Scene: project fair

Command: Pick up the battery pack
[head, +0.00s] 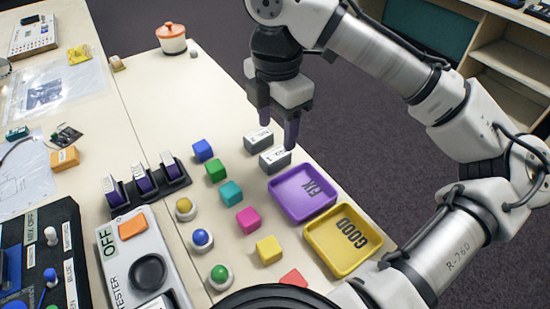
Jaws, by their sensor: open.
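No thing in the head view is readably marked as the battery pack. Two small grey blocks with dark lettering, a rear one (258,140) and a front one (275,159), lie near the table's right edge, behind the purple FIX tray (285,207). Three purple-and-white upright pieces (142,179) stand in a black rack (160,196) to the left. I cannot tell which of these is the battery pack. My gripper (279,129) is open and empty, pointing down with its dark fingers by the grey blocks. The fingers partly overlap the blocks in the picture; contact is unclear.
A yellow GOOD tray (342,240) stands in front of the purple tray. Several coloured cubes (231,193) and round buttons (202,239) fill the middle. A tester box (137,262) stands at the left front. An orange-lidded pot (172,38) stands at the back; the table before it is clear.

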